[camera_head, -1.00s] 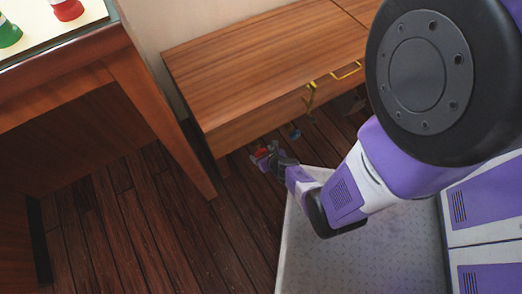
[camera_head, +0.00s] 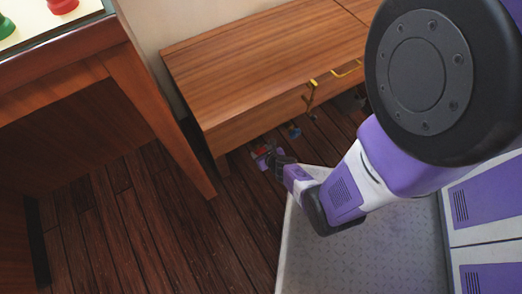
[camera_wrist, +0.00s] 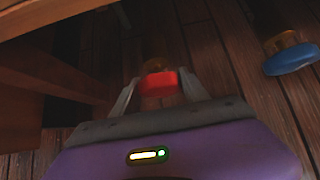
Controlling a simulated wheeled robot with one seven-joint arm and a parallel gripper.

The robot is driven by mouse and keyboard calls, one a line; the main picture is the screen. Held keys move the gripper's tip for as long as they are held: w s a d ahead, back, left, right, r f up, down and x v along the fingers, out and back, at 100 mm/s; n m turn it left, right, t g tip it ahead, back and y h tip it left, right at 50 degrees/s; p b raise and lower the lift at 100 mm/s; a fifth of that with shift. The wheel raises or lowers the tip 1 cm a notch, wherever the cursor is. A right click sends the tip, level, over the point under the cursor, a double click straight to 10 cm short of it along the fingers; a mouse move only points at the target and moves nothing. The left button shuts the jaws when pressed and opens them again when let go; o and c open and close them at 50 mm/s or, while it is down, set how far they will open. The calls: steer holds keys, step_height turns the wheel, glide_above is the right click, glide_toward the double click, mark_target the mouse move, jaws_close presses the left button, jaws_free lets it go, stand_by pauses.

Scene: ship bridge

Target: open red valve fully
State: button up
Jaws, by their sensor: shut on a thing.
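The red valve (camera_wrist: 159,84) shows in the wrist view as a small red handle on a brass-coloured body, low under the wooden bench. My gripper (camera_wrist: 158,90) has one finger on each side of the red handle and is shut on it. In the head view my gripper (camera_head: 268,158) is small and dark at the bench's lower edge, with a bit of the red valve (camera_head: 262,151) showing by its fingers. The fingers partly hide the valve there, and its exact turn angle cannot be told.
A blue valve (camera_wrist: 292,59) on a brass body stands to the right; it also shows in the head view (camera_head: 294,132). The wooden bench (camera_head: 270,60) overhangs the valves. A wooden table (camera_head: 150,100) stands at the left. The plank floor (camera_head: 150,230) between is clear.

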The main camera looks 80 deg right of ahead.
steer(key=shift+f, duration=0.15)
steer(key=g+h+b, duration=0.1)
steer(key=b, duration=0.1)
steer(key=n+g+h+b, duration=0.1)
steer(key=b, duration=0.1)
steer(key=shift+w+a+f+n, duration=0.15)
steer(key=shift+n, duration=0.15)
steer(key=n+g+h+b, duration=0.1)
steer(key=b, duration=0.1)
steer(key=n+g+h+b, duration=0.1)
steer(key=g+h+b, duration=0.1)
steer(key=b, duration=0.1)
steer(key=shift+w+f+h, duration=0.1)
steer(key=shift+f+h, duration=0.05)
steer(key=shift+h, duration=0.15)
steer(key=n+g+h+b, duration=0.1)
steer(key=n+h+b, duration=0.1)
steer(key=b, duration=0.1)
steer(key=shift+b, duration=0.4)
steer(key=shift+r+n+g+h, duration=0.2)
steer(key=shift+n+g+h, duration=0.3)
steer(key=shift+n+h, duration=0.35)
steer(key=shift+h+b, duration=0.25)
steer(key=shift+b, duration=0.05)
steer(key=shift+n, duration=0.35)
steer(key=o, duration=1.3)
